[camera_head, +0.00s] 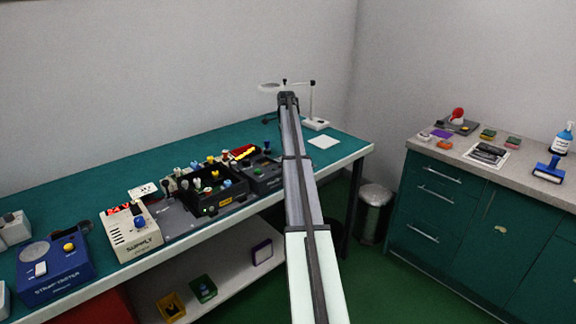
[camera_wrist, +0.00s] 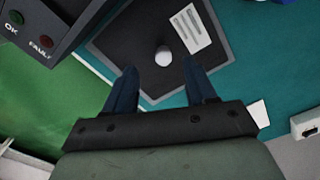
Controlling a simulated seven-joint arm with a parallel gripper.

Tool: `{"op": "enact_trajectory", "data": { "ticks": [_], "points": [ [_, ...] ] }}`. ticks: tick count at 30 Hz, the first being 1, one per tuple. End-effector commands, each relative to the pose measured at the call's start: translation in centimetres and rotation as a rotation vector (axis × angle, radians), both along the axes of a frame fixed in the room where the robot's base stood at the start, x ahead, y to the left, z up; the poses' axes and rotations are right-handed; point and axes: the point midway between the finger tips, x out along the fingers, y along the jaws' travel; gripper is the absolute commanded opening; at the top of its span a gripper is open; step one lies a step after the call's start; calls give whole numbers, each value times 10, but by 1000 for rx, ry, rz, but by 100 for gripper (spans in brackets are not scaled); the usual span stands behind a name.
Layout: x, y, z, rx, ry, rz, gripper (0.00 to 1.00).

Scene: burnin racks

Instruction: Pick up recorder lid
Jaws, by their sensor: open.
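In the wrist view, a dark square plate with a grey border, a round pale knob and a white printed label looks like the recorder lid (camera_wrist: 130,45). It lies on the teal bench top. My gripper (camera_wrist: 160,75) is open and empty above the plate's near part. Its two dark fingers are spread, and the knob shows between and just beyond their tips. I cannot tell the height of the gap. In the head view, my gripper (camera_head: 287,97) is over the bench's far right part, and my arm hides the plate.
A dark box with OK and FAULT buttons (camera_wrist: 42,22) stands close to the plate. A white square sheet (camera_head: 323,142) and a stand with a white base (camera_head: 316,124) are to the right.

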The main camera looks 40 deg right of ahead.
Motion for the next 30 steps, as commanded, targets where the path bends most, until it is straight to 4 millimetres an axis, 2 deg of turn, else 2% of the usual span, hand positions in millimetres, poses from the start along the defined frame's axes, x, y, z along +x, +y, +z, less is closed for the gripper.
{"op": "enact_trajectory", "data": {
  "ticks": [5, 15, 23, 30],
  "points": [
    [0, -3, -9, 0, 0, 0, 56],
    [-1, -9, -49, 0, 0, 0, 56],
    [0, -9, -53, 0, -1, 0, 56],
    [0, -9, -53, 0, -1, 0, 34]
  ]
}}
